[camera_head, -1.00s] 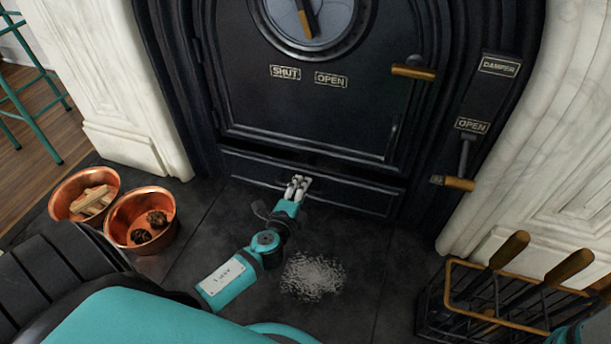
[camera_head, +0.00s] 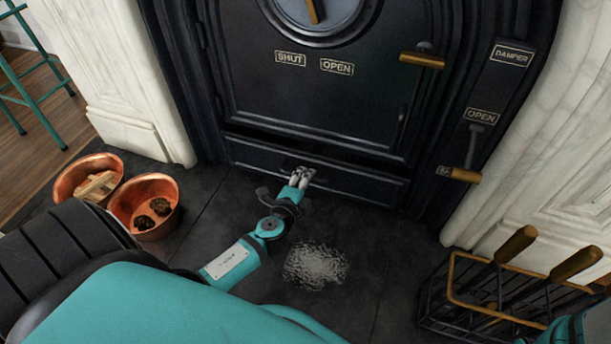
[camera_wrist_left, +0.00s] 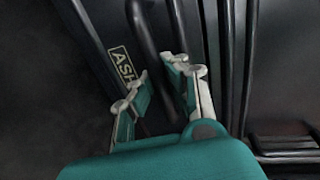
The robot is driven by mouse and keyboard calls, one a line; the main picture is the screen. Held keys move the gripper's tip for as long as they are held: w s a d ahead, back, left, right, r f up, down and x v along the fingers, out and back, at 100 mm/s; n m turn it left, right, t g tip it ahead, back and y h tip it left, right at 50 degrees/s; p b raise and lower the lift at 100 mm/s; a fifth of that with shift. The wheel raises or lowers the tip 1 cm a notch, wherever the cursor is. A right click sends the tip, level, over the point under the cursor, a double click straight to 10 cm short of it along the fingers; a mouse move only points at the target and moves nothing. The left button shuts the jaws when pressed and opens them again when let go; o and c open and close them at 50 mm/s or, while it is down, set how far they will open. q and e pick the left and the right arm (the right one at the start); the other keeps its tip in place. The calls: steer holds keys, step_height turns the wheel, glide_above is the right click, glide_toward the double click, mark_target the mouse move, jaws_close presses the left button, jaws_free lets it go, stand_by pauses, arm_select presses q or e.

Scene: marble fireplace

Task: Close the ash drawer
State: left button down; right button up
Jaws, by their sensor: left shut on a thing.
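The ash drawer (camera_head: 370,187) is the low black panel under the stove door. A dark gap runs along its top edge, and it looks a little way out. My left gripper (camera_head: 302,176) is at the drawer's front, left of its middle, shut on the handle. In the left wrist view, the dark handle bar (camera_wrist_left: 145,35) runs between the fingers of my left gripper (camera_wrist_left: 160,78). The ASH label (camera_wrist_left: 123,65) shows beside it. The fingers hide part of the handle. My right gripper is out of view.
Two copper buckets (camera_head: 118,213) stand at the left, one with wood. An ash pile (camera_head: 316,264) lies on the dark hearth before the drawer. The stove door handle (camera_head: 422,60) and damper lever (camera_head: 465,174) stick out above.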

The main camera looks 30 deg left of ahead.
mark_target(310, 166)
arm_select(q)
steer(key=shift+w+r, duration=0.1)
steer(key=shift+r, duration=0.05)
steer(key=shift+r+x, duration=0.2)
steer(key=shift+x, duration=0.8)
steer(key=shift+r+x, duration=0.2)
steer(key=shift+x, duration=0.75)
steer(key=shift+w+r, duration=0.1)
steer(key=c, duration=1.3)
jaws_free()
